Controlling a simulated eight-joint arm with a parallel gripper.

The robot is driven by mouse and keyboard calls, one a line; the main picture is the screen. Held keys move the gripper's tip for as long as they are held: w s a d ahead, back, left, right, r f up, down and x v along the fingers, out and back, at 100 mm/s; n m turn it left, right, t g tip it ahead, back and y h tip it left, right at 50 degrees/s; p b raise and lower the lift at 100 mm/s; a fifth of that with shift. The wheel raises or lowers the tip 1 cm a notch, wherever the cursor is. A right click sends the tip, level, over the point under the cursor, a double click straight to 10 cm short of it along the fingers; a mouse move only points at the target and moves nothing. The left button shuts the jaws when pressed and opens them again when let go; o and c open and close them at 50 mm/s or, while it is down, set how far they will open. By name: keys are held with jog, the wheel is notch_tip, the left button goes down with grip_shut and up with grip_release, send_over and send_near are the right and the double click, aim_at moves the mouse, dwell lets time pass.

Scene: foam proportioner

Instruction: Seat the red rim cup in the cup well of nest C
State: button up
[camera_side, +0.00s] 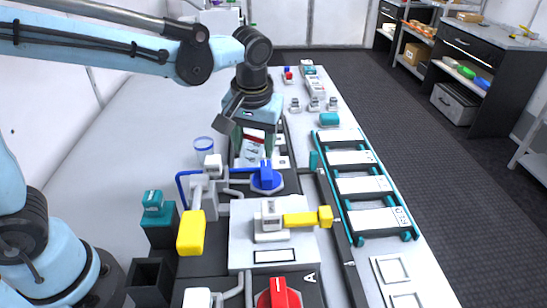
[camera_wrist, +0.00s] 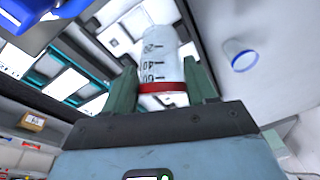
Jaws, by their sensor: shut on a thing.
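The red rim cup (camera_wrist: 163,62) is a whitish graduated cup with a red band at its rim. In the wrist view it sits between both fingers of my gripper (camera_wrist: 165,88), which is shut on it. In the side view my gripper (camera_side: 253,142) points down over the far part of the dark station, behind the blue valve handle. The cup (camera_side: 251,152) shows between the fingers there, red rim uppermost and slightly tilted. Its lower end is close to a pale surface; I cannot tell whether it touches. Nest C and its cup well are not clearly identifiable; only a nearer plate (camera_side: 241,256) marked A is readable.
A clear cup with a blue rim (camera_side: 204,150) stands left of my gripper. Blue pipework with a blue handle (camera_side: 266,178), yellow levers (camera_side: 191,232) and a red knob (camera_side: 279,293) stand nearer. A teal rack (camera_side: 362,186) of white panels lies right.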

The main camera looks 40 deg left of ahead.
aim_at(258, 164)
jog(key=m+t, duration=0.1)
jog(key=m, duration=0.1)
jog(key=m+t+h, duration=0.1)
jog(key=m, duration=0.2)
jog(key=shift+s+d+f+t, duration=0.15)
jog(key=shift+t, duration=0.25)
jog(key=m+t+h, duration=0.1)
jog(key=m+h, duration=0.1)
jog(key=m, duration=0.1)
jog(key=shift+d+f+m, duration=0.1)
jog(key=shift+m, duration=0.3)
jog(key=m+h, duration=0.3)
jog(key=m, duration=0.1)
jog(key=shift+d+h, duration=0.15)
jog(key=shift+h, duration=0.15)
jog(key=m+h, duration=0.2)
jog(key=m+g+h, duration=0.1)
jog(key=shift+s+d+f+m, duration=0.15)
jog(key=shift+s+d+m, duration=0.05)
jog(key=shift+d+m, duration=0.1)
jog(key=shift+f, duration=2.2)
jog(key=shift+f, duration=0.2)
jog(key=shift+f, duration=0.7)
